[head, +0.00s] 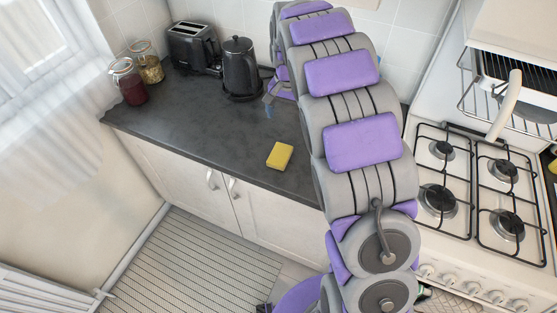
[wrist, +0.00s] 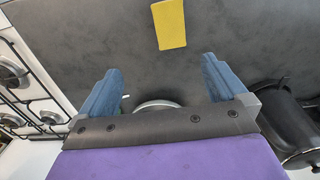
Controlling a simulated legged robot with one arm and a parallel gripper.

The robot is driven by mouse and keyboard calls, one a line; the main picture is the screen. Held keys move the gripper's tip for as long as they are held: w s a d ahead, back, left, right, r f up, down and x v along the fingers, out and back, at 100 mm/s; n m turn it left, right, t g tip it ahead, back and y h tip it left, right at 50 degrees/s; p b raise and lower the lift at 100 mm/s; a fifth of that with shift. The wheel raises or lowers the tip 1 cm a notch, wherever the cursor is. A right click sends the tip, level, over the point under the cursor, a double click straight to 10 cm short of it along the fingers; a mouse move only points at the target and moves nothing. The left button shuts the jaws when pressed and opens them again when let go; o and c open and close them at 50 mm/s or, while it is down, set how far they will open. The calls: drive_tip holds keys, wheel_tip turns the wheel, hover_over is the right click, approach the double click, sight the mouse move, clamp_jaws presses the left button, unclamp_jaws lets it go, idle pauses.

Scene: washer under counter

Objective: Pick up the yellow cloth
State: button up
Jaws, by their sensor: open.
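The yellow cloth (head: 280,155) is a small, flat rectangle on the dark countertop (head: 190,125), near its front edge, left of my arm. In the wrist view the yellow cloth (wrist: 170,24) lies at the top, beyond my fingertips and roughly in line with the gap between them. My gripper (wrist: 160,66) is open, with two blue fingers spread apart and nothing between them. In the head view my gripper is mostly hidden behind my arm, near the kettle.
A black kettle (head: 240,70) and toaster (head: 193,47) stand at the back. Two glass jars (head: 129,84) (head: 147,63) are at the left end. A gas stove (head: 470,190) is on the right. The kettle (wrist: 288,122) is close to my right finger in the wrist view. The counter's left-middle is clear.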

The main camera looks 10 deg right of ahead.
drive_tip(key=b, duration=0.3)
hover_over(281, 154)
drive_tip(key=d, duration=0.1)
wheel_tip(281, 154, down, 13)
drive_tip(key=shift+a+f, duration=0.35)
drive_tip(key=shift+a, duration=0.1)
drive_tip(key=f, duration=0.2)
drive_tip(key=a+f+b, duration=0.1)
drive_tip(key=f, duration=0.1)
drive_tip(key=shift+d+f, duration=0.15)
drive_tip(key=shift+d, duration=0.5)
drive_tip(key=shift+c, duration=0.8)
drive_tip(key=shift+a, duration=0.55)
drive_tip(key=c, duration=0.7)
drive_tip(key=shift+d, duration=0.15)
drive_tip(key=shift+c, duration=1.4)
drive_tip(key=shift+d, duration=0.2)
